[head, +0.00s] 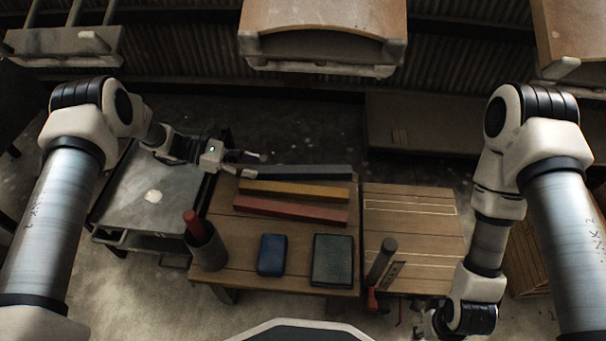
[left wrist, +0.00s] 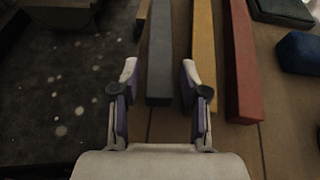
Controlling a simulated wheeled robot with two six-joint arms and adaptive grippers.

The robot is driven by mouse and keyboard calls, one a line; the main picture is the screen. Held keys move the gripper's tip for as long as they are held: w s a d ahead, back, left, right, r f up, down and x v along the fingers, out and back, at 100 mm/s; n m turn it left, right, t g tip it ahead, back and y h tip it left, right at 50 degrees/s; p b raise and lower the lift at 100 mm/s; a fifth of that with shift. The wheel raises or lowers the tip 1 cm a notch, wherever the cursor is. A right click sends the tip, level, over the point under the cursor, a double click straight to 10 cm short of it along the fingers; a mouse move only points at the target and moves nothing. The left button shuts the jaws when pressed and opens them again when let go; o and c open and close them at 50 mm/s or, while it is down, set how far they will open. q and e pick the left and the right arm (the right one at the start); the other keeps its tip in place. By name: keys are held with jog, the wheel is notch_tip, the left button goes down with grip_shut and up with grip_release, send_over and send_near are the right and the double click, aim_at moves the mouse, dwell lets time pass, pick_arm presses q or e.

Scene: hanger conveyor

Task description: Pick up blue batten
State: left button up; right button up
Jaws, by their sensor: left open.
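The blue batten (head: 305,172), a dark grey-blue bar, lies on the wooden table as the farthest of three battens. My left gripper (head: 250,164) is open at its left end. In the left wrist view the blue batten (left wrist: 160,55) shows between the open fingers of my left gripper (left wrist: 159,72), with its near end visible between them. I see no contact, and the height gap is hard to tell. My right gripper (head: 436,324) is low at the right, dark and partly hidden, away from the battens.
A yellow batten (head: 292,190) and a red batten (head: 290,209) lie nearer on the table. A blue block (head: 271,254) and a dark green block (head: 332,259) lie in front. A cup (head: 208,251) stands at the left front corner. A grey cart (head: 130,205) is to the left.

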aim_at(267, 169)
pick_arm(q)
jog(key=b+x, duration=0.2)
jog(key=x, duration=0.2)
jog(key=shift+d+f, duration=0.2)
jog(key=shift+r, duration=0.15)
grip_shut()
